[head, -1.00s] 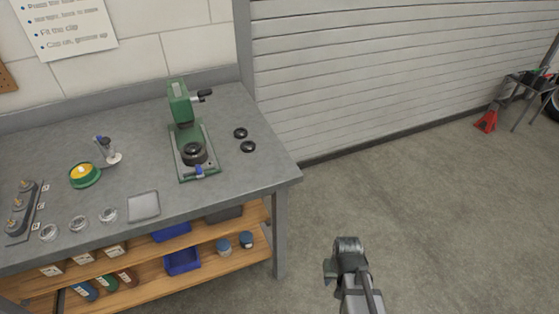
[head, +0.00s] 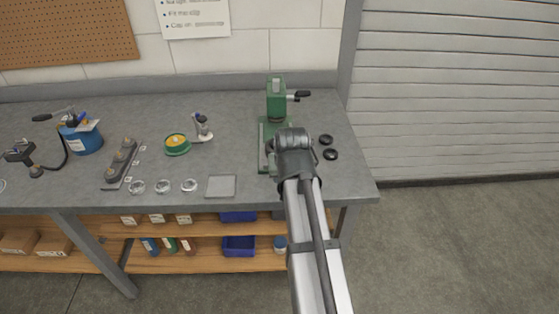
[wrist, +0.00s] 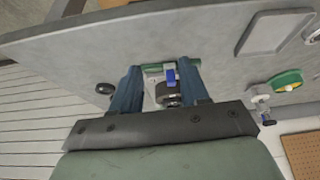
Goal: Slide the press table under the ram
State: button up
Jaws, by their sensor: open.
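The green press (head: 276,98) stands on the workbench, its ram column upright with a black lever to the right. Its green base (head: 265,130) runs toward the bench front; my arm covers the front part, with the press table, in the head view. In the wrist view a dark round piece of the press table (wrist: 172,99) and a blue knob (wrist: 170,77) show between my fingers. My gripper (wrist: 163,74) is open, its two blue fingers apart on either side of the knob. I cannot tell whether they touch it. The fingertips are hidden in the head view.
Two black discs (head: 328,147) lie right of the press. A grey square tray (head: 221,186), a green-and-yellow tin (head: 177,145) and several small clear dishes lie to its left. The workbench (head: 354,186) ends just right of the discs. Floor beyond is clear.

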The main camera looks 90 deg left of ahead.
jog(key=s+a+r, duration=0.2)
jog(key=a+r, duration=0.4)
jog(key=r, duration=0.3)
jog(key=shift+m+h, duration=0.3)
jog(key=shift+h, duration=0.1)
jog(key=x, duration=0.9)
jog(key=w+x, duration=0.1)
jog(key=x, duration=0.3)
jog(key=shift+d+f, duration=0.25)
jog(key=shift+f, duration=0.2)
grip_shut()
